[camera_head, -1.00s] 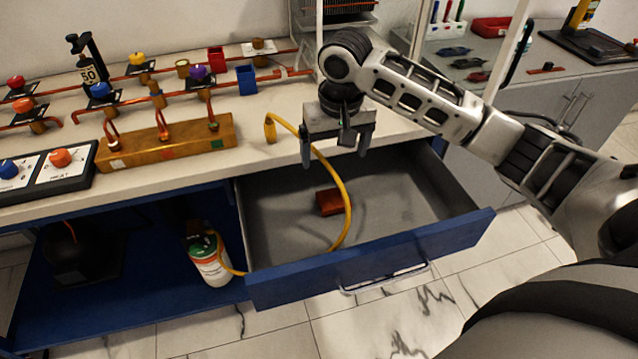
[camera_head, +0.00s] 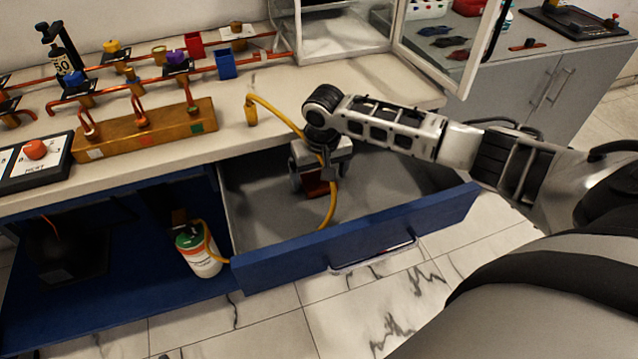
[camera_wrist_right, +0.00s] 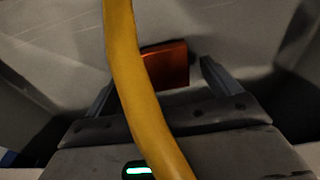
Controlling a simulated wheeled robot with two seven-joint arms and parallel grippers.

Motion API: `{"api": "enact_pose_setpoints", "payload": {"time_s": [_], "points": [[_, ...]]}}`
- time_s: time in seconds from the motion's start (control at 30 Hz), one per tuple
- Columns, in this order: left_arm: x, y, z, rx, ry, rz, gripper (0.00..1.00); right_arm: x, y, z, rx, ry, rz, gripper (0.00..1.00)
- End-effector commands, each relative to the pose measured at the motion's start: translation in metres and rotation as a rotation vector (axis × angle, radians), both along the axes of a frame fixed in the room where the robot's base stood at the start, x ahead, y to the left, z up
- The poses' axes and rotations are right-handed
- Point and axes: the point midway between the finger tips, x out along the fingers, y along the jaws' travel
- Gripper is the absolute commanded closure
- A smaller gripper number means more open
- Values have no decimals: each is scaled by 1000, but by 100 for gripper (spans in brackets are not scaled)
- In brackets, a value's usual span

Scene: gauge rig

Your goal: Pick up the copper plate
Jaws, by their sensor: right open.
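The copper plate (camera_head: 318,188) is a small reddish-orange block in the open blue drawer (camera_head: 355,243), partly hidden by my right gripper in the head view. It also shows in the right wrist view (camera_wrist_right: 166,65), ahead of and between the two fingers. My right gripper (camera_head: 317,188) is open, pointing down inside the drawer above the plate. In the right wrist view the right gripper (camera_wrist_right: 160,85) has nothing held between its fingers. A yellow hose (camera_wrist_right: 123,50) crosses in front of that camera, covering the plate's left part. My left gripper is not in view.
The yellow hose (camera_head: 330,205) arches from the counter into the drawer, beside my right gripper. A white and green canister (camera_head: 198,252) stands in the cabinet left of the drawer. A brass manifold (camera_head: 145,130) with copper pipes sits on the counter (camera_head: 270,130). A glass-doored case stands behind.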

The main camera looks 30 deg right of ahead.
Motion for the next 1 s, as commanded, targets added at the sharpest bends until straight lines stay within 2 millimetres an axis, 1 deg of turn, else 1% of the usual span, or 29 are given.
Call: {"api": "enact_pose_setpoints", "payload": {"time_s": [0.03,0.1,0.3,0.33,0.37,0.4,0.47,0.5,0.53,0.83,1.0], "points": [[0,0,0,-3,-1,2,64,0,0,-5,-1,1,-1,11],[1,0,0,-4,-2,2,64,1,0,-8,-1,0,0,11],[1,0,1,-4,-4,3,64,1,0,-8,0,0,1,11],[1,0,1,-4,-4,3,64,1,0,-8,0,0,1,16],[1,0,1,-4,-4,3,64,1,0,-8,0,0,1,25],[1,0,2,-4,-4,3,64,1,0,-8,0,0,1,36],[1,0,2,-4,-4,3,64,1,0,-8,0,0,1,53],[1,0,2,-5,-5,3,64,1,0,-8,0,0,1,64],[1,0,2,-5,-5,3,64,1,0,-8,0,0,1,72],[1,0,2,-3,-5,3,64,2,0,-5,0,-3,0,72],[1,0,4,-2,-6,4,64,2,0,7,1,-4,0,72]]}}
